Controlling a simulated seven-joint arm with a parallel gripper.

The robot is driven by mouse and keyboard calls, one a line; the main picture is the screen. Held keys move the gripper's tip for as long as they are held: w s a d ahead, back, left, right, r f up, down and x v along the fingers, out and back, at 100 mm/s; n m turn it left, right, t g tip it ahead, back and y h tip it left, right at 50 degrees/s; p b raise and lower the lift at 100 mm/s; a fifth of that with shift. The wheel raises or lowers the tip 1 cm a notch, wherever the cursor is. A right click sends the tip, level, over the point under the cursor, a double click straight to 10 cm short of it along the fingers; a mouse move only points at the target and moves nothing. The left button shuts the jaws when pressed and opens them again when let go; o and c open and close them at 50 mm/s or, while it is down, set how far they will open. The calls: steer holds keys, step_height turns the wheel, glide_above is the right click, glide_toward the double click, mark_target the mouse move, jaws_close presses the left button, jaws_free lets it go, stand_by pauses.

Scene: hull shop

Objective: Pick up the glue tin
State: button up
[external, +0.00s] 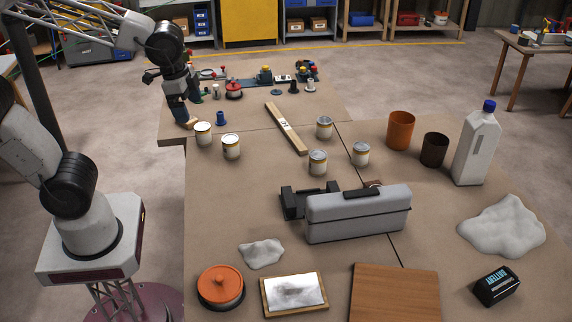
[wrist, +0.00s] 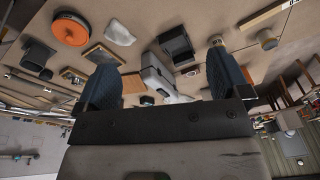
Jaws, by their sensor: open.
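Several small pale tins with yellowish bands stand on the table; I cannot read their labels, so I cannot tell which is the glue tin. Two stand at the left, a nearer tin (external: 231,146) and a farther tin (external: 203,134). Three more are by the table's middle: a back tin (external: 324,128), a front tin (external: 318,163) and a right tin (external: 361,154). My gripper (external: 183,103) is at the table's back left, beyond the left tins and apart from them. In the wrist view its fingers (wrist: 162,78) are spread wide, with nothing held between them.
A grey toolbox (external: 358,216) stands mid-table, with a wooden bar (external: 286,128) behind it. An orange-lidded pot (external: 221,284) is front left. Orange cup (external: 401,130), brown cup (external: 434,150) and white bottle (external: 476,150) stand at right. Small parts crowd the back. The left middle is clear.

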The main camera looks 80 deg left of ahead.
steer(key=w+a+f+m, duration=0.1)
steer(key=w+m, duration=0.1)
steer(key=w, duration=0.4)
steer(key=w+a+f+m, duration=0.1)
steer(key=w+f+m, duration=0.1)
steer(key=w, duration=0.4)
steer(key=m+g, duration=0.2)
steer(key=m, duration=0.8)
glide_above(319, 155)
steer(key=f, duration=2)
steer(key=shift+s+f, duration=0.25)
steer(key=shift+f, duration=0.1)
steer(key=shift+w+a+f, duration=0.1)
steer(key=shift+w+f, duration=0.1)
steer(key=shift+f, duration=0.05)
steer(key=shift+f, duration=1.3)
steer(key=shift+f, duration=0.1)
steer(key=shift+a+f, duration=0.15)
steer(key=shift+f, duration=2.35)
